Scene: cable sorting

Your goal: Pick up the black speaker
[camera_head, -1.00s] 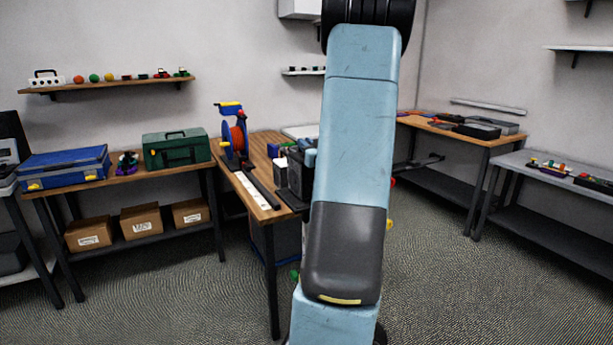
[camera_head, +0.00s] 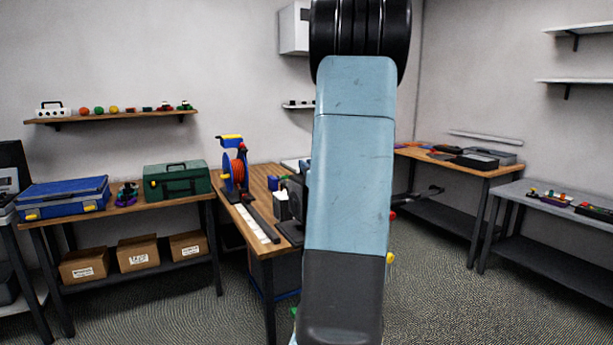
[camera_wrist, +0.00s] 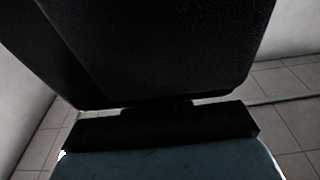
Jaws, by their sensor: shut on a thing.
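The black speaker (camera_wrist: 165,45) fills most of the upper wrist view as a large dark box with a faintly textured face, very close to the camera. My gripper (camera_wrist: 165,125) shows there as a dark bar right under the speaker's lower edge. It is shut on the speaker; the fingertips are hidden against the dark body. In the head view my arm hides the gripper, and I cannot make out the held speaker for sure. Dark items (camera_head: 293,205) show only partly on the middle table, left of my arm.
The middle wooden table (camera_head: 262,240) carries a red and blue cable reel (camera_head: 234,172). A left bench holds a blue toolbox (camera_head: 62,199) and a green toolbox (camera_head: 177,182). Another wooden table (camera_head: 430,152) stands at the back right. Floor (camera_head: 440,280) is clear at right.

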